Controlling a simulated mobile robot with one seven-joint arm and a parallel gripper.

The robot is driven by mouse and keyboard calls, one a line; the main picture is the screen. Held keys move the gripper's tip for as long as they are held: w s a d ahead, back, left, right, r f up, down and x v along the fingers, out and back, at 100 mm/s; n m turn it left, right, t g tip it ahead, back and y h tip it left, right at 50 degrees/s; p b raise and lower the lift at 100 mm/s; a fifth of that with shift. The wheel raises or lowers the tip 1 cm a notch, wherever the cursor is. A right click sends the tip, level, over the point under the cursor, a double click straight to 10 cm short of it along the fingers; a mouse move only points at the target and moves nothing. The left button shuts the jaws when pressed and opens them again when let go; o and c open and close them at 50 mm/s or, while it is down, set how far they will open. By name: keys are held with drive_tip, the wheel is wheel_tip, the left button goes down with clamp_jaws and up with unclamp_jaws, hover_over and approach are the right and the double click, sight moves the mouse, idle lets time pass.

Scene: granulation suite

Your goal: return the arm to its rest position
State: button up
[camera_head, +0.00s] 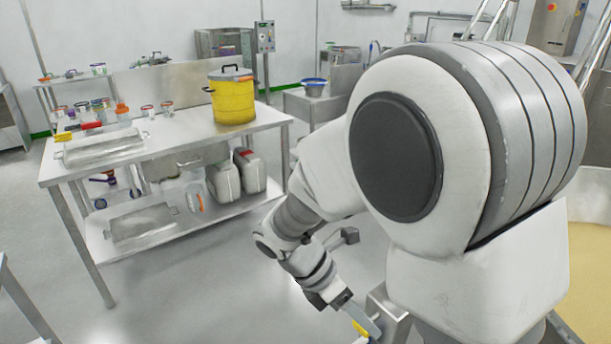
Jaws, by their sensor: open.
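My arm fills the right half of the head view, with its large white and grey shoulder close to the camera. The forearm reaches down and to the lower middle. My gripper (360,317) is low, near the bottom edge of the picture, in front of and right of the steel table (155,165) and well apart from it. One grey finger shows clearly and the other is largely hidden. The gripper looks open, and I see nothing held. A small yellow patch shows right beside the finger; I cannot tell what it is.
On the table stand a yellow lidded pot (232,100), several small jars and a steel tray (104,146). Its lower shelf holds grey canisters (250,171). A grey metal box (388,312) is close beside the gripper. Floor left of the gripper is clear.

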drive_tip(key=s+d+r+m+t+y+p, duration=0.2)
drive_tip(key=s+r+m+t+y, duration=0.1)
drive_tip(key=r+m, duration=0.6)
drive_tip(key=s+d+r+m+t+y+p, duration=0.2)
drive_tip(key=s+r+m, duration=0.4)
drive_tip(key=m, duration=0.8)
wheel_tip(320, 180, up, 4)
drive_tip(key=t+y, duration=0.1)
drive_tip(key=y, duration=0.1)
drive_tip(key=shift+t+y, duration=0.3)
drive_tip(key=shift+s+d+f, duration=0.1)
